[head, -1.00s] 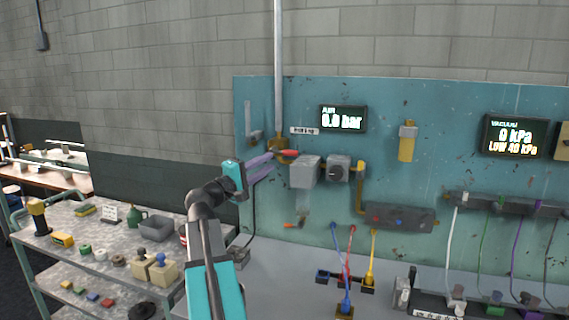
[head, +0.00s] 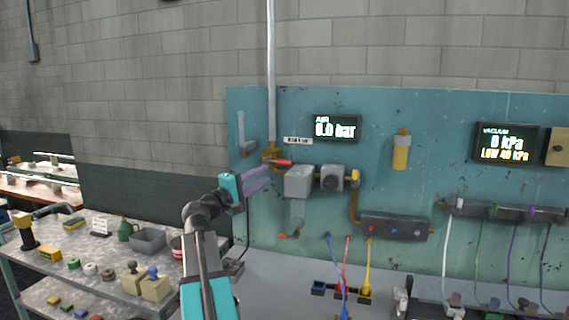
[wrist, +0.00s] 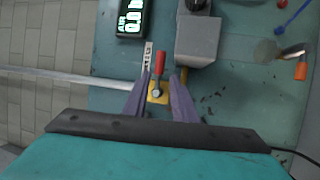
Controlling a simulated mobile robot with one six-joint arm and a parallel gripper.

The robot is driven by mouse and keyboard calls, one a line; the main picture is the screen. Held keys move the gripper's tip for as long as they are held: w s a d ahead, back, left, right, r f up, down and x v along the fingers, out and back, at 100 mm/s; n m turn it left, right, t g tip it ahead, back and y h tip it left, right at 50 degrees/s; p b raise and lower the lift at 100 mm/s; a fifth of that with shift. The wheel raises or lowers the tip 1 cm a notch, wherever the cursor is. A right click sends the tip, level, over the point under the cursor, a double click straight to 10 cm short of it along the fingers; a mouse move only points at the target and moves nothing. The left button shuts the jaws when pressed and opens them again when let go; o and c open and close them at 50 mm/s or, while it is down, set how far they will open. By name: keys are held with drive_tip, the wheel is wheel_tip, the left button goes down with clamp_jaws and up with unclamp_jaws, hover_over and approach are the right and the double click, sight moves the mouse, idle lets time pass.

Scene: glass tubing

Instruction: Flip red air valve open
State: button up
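The red air valve handle (head: 284,162) sticks out sideways to the right from a brass valve body (head: 271,153) at the foot of the vertical grey pipe on the teal panel. In the wrist view the red handle (wrist: 160,64) lies between the two purple fingers of my gripper (wrist: 164,76), with the yellow brass body (wrist: 158,92) behind it. My gripper is open, with a gap on each side of the handle. In the head view my gripper (head: 268,172) is just below the handle. The AIR display (head: 336,128) reads 0.0 bar.
A grey box (head: 298,181) and a regulator with a dark knob (head: 332,178) sit close to the right of the valve. The grey pipe (head: 271,80) rises above it. A cart (head: 110,262) with loose parts stands at the left.

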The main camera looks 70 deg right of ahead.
sight(282, 164)
drive_tip(key=p+x, duration=0.3)
drive_tip(key=x, duration=0.8)
drive_tip(key=shift+s+d, duration=0.2)
drive_tip(key=shift+d, duration=0.15)
clamp_jaws()
